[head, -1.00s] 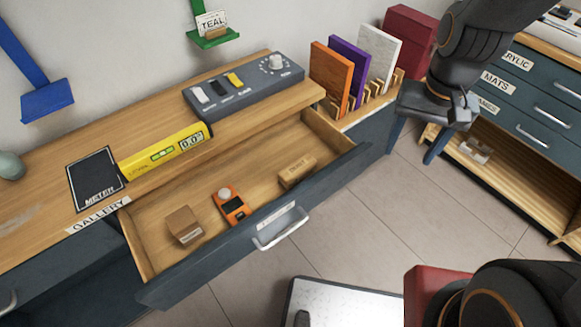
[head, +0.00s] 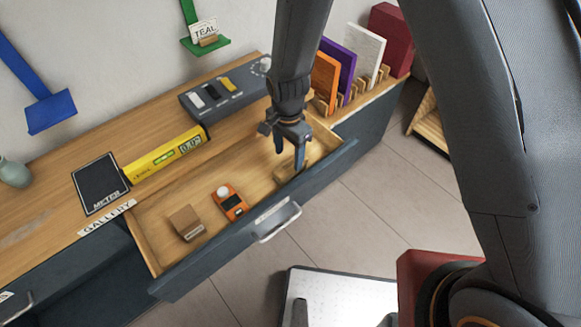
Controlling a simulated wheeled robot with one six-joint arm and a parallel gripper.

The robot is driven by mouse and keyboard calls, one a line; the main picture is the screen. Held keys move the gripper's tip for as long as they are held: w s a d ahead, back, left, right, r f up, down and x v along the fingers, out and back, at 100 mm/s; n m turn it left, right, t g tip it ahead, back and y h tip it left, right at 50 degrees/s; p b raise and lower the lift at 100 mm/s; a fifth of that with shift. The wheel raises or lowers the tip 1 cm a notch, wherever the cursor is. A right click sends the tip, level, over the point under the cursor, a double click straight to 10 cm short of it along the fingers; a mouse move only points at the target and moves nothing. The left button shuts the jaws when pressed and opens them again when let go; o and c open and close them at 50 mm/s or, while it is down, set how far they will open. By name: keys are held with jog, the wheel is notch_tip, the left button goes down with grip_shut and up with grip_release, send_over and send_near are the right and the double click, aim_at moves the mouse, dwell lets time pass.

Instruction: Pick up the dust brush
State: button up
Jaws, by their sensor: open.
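The gripper partly hides the block. I cannot tell whether the fingers touch it or are still above it.
An orange light meter (head: 231,203) and a brown box (head: 186,223) lie in the drawer left of the block. A yellow level (head: 163,155) and a grey switch panel (head: 222,97) are on the desk top behind. Upright coloured boards (head: 325,78) stand at the back right.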

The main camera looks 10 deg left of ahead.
aim_at(290, 164)
jog(key=shift+w+d+f+p, duration=0.15)
jog(key=shift+f+p, duration=0.2)
jog(key=shift+f, duration=0.7)
jog(key=shift+w+f+p, duration=0.15)
jog(key=shift+f+p, duration=0.25)
jog(key=shift+f, duration=0.65)
jog(key=shift+w+d+f+p, duration=0.15)
jog(key=shift+f+p, duration=0.2)
jog(key=shift+f, duration=0.7)
jog(key=shift+a, duration=0.1)
jog(key=shift+c, duration=0.4)
jog(key=c, duration=1.1)
